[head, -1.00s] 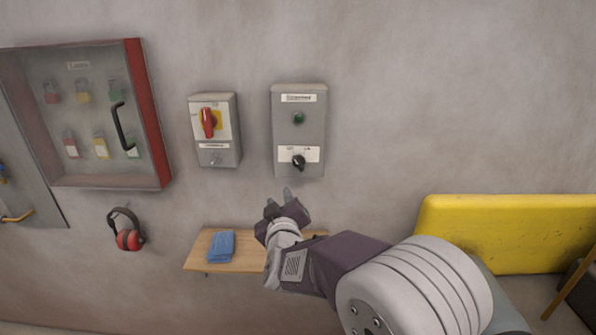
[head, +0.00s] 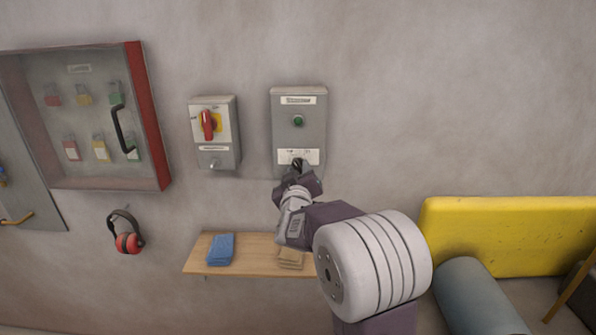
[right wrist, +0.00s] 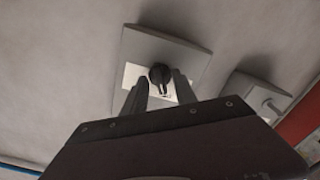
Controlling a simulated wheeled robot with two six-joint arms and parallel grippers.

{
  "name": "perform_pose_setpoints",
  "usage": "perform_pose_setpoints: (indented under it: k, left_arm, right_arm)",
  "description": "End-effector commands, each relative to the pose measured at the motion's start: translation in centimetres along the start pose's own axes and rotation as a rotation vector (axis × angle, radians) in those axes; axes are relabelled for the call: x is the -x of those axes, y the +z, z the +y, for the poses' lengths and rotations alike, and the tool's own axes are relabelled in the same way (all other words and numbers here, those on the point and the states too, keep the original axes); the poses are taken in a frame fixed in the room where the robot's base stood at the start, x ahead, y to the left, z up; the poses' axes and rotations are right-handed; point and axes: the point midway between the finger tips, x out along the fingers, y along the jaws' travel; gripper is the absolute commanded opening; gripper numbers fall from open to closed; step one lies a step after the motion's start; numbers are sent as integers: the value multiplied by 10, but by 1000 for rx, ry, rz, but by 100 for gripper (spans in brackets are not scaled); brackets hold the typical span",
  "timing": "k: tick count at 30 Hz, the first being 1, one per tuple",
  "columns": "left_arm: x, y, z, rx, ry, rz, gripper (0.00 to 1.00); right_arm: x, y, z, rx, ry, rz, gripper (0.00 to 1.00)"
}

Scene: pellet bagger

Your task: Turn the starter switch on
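The starter box (head: 313,137) is a grey box on the wall with a green lamp or button (head: 298,121) and a white label plate low down. Its black starter switch knob (right wrist: 160,74) shows in the right wrist view on the white plate (right wrist: 135,76). My right gripper (head: 298,170) is at the lower part of the box and hides most of the knob in the head view. In the right wrist view, the right gripper's fingers (right wrist: 158,92) are apart, one on each side of the knob. I cannot tell whether they touch it. My left gripper is not in view.
Left of the starter box is a grey box with a red rotary handle (head: 207,124). A lock cabinet (head: 157,120) and red ear muffs (head: 128,242) hang further left. Below is a wooden shelf (head: 197,262) with a blue cloth (head: 221,249). A yellow panel (head: 510,232) stands right.

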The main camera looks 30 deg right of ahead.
Motion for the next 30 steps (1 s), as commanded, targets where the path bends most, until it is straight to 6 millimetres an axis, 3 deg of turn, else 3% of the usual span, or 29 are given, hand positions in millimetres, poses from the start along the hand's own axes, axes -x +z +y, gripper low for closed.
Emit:
perform_pose_setpoints:
  k: [3, 6, 7, 20, 30]
  left_arm:
    - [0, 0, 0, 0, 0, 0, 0]
    - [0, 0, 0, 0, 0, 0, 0]
    - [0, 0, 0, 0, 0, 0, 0]
    - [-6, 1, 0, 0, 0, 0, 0]
    - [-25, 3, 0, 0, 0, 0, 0]
  right_arm:
    - [0, 0, 0, 0, 0, 0, 31]
    - [0, 0, 0, 0, 0, 0, 3]
    - [0, 0, 0, 0, 0, 0, 0]
    - [0, 1, -1, -59, 0, 1, 0]
    - [1, 2, -2, -323, 0, 2, 0]
